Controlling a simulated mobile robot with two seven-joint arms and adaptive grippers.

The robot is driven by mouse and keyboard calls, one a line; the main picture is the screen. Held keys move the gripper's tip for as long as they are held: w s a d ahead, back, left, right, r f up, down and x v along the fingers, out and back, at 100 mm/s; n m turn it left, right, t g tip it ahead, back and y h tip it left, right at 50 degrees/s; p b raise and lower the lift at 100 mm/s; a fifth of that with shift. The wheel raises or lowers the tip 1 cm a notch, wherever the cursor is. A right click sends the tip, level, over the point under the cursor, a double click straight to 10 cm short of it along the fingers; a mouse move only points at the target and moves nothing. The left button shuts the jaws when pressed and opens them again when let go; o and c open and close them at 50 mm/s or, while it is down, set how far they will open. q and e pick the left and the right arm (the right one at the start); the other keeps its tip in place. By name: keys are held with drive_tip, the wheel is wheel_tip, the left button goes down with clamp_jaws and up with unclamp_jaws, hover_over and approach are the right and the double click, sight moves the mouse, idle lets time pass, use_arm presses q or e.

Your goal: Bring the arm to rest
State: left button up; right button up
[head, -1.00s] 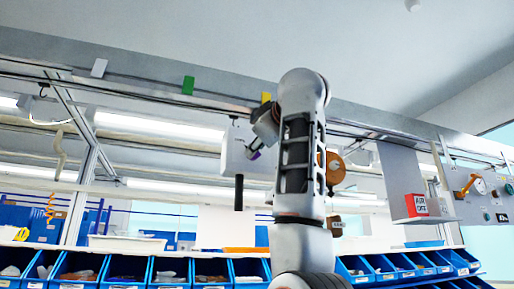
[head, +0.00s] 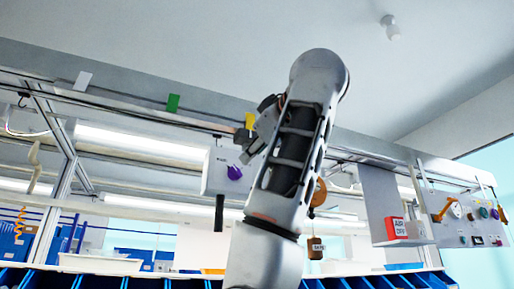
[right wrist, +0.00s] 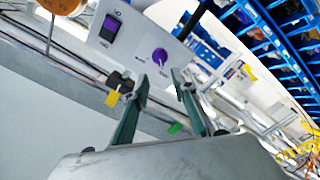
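The purple rotary knob (head: 234,172) is on the front of a white panel box (head: 217,185) below the rail in the head view. In the right wrist view the knob (right wrist: 160,56) shows beyond the fingertips, in the gap between them. My right gripper (right wrist: 160,77) is open, with nothing between its green fingers, and stands apart from the knob. In the head view my right arm rises from the bottom centre and bends over at the top. Its gripper end (head: 256,138) is partly hidden behind the arm, above and right of the knob. My left gripper is not in view.
A red-and-white air-off box (head: 396,228) and a grey board with several controls (head: 470,220) are at the right. Blue bins (head: 90,279) line the bottom. The space above the rail is clear.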

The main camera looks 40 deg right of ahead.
drive_tip(key=shift+v, duration=0.8)
